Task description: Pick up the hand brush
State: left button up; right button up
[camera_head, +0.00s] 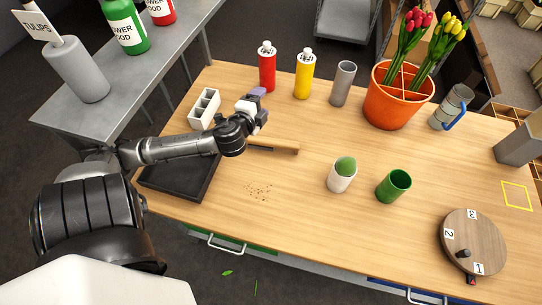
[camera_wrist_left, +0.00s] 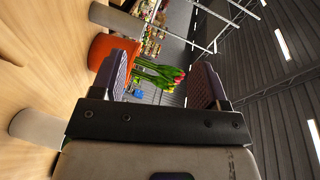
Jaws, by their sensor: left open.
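The hand brush (camera_head: 275,145) lies on the wooden table in the head view, with its light wooden handle pointing right. Its left part is hidden behind my left arm. My left gripper (camera_head: 257,98) is above the table beyond the brush, apart from it. In the left wrist view the two purple-padded fingers of my left gripper (camera_wrist_left: 163,78) are spread, with nothing held between them. The brush does not show in the wrist view. My right gripper is in neither view.
A black tray (camera_head: 156,180) lies by the left edge, with dark crumbs (camera_head: 258,191) to its right. Red (camera_head: 267,70) and yellow (camera_head: 303,78) bottles, a grey cylinder (camera_head: 342,84) and an orange tulip pot (camera_head: 392,105) stand behind. White (camera_head: 341,181) and green (camera_head: 391,189) cups stand right of the brush.

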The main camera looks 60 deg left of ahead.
pick_arm(q)
jog(key=w+r+m+t+h+b, duration=0.45)
jog(key=w+m+t, duration=0.2)
jog(key=m, duration=0.35)
jog(key=m+g+h+b, duration=0.5)
jog(key=m+g+h, duration=0.3)
jog(key=m+g, duration=1.25)
send_near(271, 140)
jog(key=f+m+t+b, duration=0.1)
jog(key=s+d+f+m+t, duration=0.1)
jog(key=m, duration=0.1)
jog(key=s+f+m+t+b, duration=0.1)
jog(key=f+t, duration=0.1)
jog(key=shift+s+d+f+m+y+b, duration=0.15)
jog(key=shift+s+d+m+y+b, duration=0.1)
jog(key=shift+b, duration=0.05)
jog(key=shift+b+x, duration=1.25)
jog(key=shift+x, duration=2.6)
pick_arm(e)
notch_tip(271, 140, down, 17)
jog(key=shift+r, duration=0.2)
pick_arm(q)
jog(key=shift+w, duration=0.1)
